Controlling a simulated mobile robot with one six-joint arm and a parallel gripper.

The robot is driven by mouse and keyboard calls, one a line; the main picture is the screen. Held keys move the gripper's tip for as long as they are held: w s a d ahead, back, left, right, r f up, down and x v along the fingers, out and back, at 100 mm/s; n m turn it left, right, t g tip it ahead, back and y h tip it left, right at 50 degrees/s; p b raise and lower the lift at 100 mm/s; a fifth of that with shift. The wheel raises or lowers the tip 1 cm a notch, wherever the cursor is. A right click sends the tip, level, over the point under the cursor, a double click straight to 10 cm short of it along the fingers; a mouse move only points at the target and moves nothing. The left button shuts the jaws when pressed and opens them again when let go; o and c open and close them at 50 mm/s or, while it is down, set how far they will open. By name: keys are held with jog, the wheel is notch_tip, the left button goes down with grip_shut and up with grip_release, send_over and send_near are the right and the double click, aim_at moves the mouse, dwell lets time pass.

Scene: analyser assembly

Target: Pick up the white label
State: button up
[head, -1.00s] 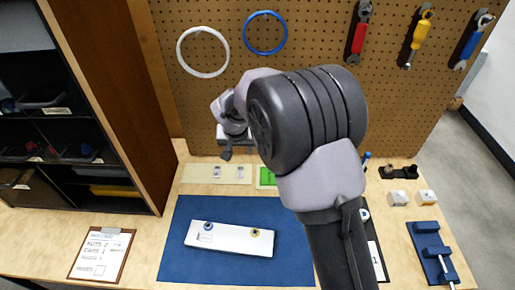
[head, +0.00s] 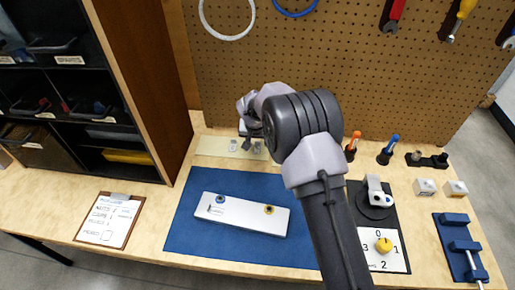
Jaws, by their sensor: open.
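A cream strip (head: 212,146) lies at the back of the bench, below the pegboard. Two small pale pieces lie on it, a left piece (head: 233,145) and a right piece (head: 257,147). They look like labels, but they are too small to tell which is the white label. My gripper (head: 246,132) is open, seen small and partly hidden by my own arm. It hangs just above or behind the strip, near the two pieces. My forearm hides the bench to the right of the strip.
A blue mat (head: 185,232) carries a white plate (head: 240,218) with blue and yellow ports. A clipboard (head: 108,220) lies at left, beside a dark shelf (head: 75,95). Orange (head: 351,148) and blue (head: 388,150) tools, a yellow dial (head: 383,245) and a blue fixture (head: 460,245) stand at right.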

grip_shut()
jog(key=shift+r, duration=0.15)
